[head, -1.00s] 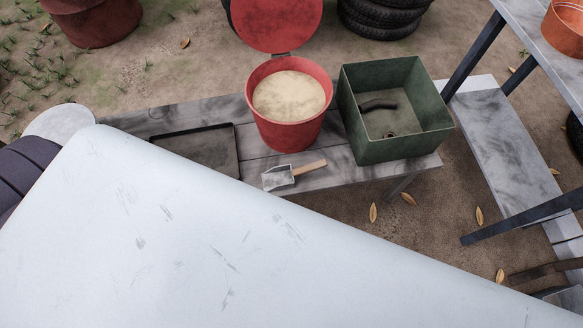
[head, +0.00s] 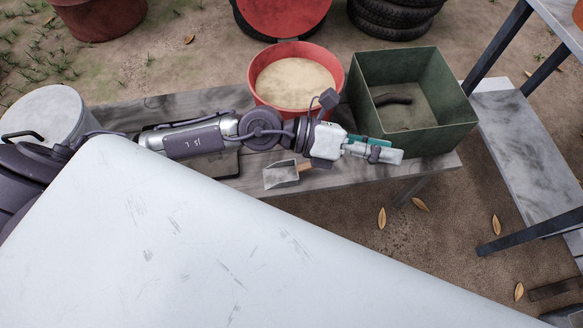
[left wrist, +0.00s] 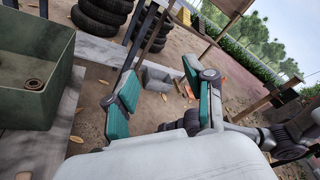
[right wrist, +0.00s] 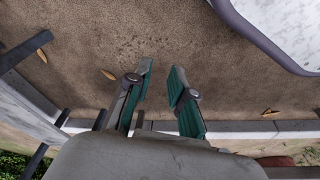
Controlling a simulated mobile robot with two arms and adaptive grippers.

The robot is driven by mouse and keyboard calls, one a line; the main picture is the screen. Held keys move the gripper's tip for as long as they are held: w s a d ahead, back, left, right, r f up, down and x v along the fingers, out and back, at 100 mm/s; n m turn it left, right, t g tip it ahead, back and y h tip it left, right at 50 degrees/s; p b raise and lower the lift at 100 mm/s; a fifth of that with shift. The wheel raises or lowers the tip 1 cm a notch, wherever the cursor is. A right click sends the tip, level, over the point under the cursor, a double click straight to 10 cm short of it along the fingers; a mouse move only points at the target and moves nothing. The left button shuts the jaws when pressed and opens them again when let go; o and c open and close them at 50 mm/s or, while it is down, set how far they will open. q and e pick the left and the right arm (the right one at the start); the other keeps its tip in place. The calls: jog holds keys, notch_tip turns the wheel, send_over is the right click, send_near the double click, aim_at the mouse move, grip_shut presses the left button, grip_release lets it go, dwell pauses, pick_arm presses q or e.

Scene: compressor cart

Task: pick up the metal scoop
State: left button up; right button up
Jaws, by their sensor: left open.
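The metal scoop (head: 283,174) lies on the wooden bench, its grey pan to the left and its wooden handle pointing right. My left wrist covers part of the handle in the head view. My left gripper (head: 380,150) is open and empty, to the right of the scoop and in front of the green box. In the left wrist view its fingers (left wrist: 162,92) stand apart, and the scoop does not show there. My right gripper (right wrist: 163,70) shows only in the right wrist view, open and empty over bare ground.
A red bucket (head: 257,85) of pale grain stands behind my left arm. A green open box (head: 430,138) stands on the bench (head: 425,171) to its right. A dark tray lies partly hidden under my arm. A large pale surface fills the foreground.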

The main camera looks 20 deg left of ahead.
pick_arm(q)
jog(key=a+f+m+g+y, duration=0.2)
jog(key=a+f+m+y, duration=0.15)
jog(key=f, duration=0.35)
jog(key=m+y, duration=0.2)
jog(key=y, duration=0.7)
send_near(308, 164)
pick_arm(e)
notch_tip(308, 164, down, 6)
jog(key=s, duration=0.2)
pick_arm(q)
jog(key=b+x, duration=0.1)
jog(key=x, duration=0.3)
jog(key=shift+s+d+f, duration=0.15)
jog(key=shift+d+f, duration=0.1)
jog(key=b+x, duration=0.1)
jog(key=x, duration=0.3)
jog(key=shift+w+a+f, duration=0.1)
jog(key=shift+w+f, duration=0.1)
jog(key=shift+f, duration=0.15)
jog(key=shift+w+f, duration=0.15)
jog(key=shift+f, duration=0.4)
grip_shut()
pick_arm(e)
notch_tip(308, 164, up, 7)
jog(key=w, duration=0.2)
jog(key=shift+w, duration=0.4)
